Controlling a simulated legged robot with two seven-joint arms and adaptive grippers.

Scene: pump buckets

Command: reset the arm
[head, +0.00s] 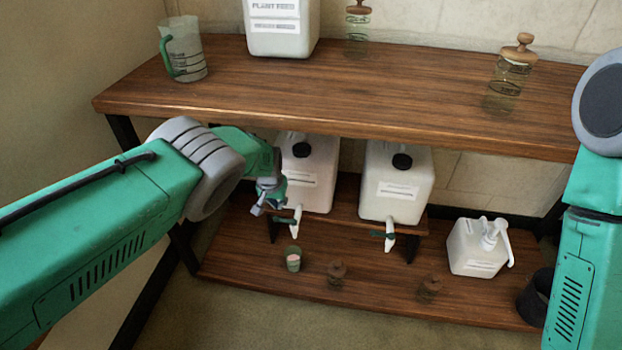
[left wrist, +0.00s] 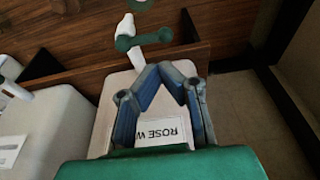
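My left arm (head: 110,220) reaches in from the left, with its gripper (head: 268,200) below the upper shelf's front edge, in front of the left white jug (head: 312,180). In the left wrist view the left gripper's blue-padded fingers (left wrist: 159,68) lean inward and their tips come together. Nothing shows held between them. Behind them is a white jug (left wrist: 110,92) with a label reading "ROSE W". I cannot tell whether the fingers touch it. My right arm (head: 585,240) stands along the right edge. Its gripper is out of the picture.
The upper shelf (head: 400,95) holds a measuring jug (head: 183,50), a plant feed container (head: 282,30) and glass jars (head: 508,75). Below are another tapped jug (head: 397,190), a small cup (head: 293,258), a pump container (head: 475,250) and a dark pot (head: 533,297).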

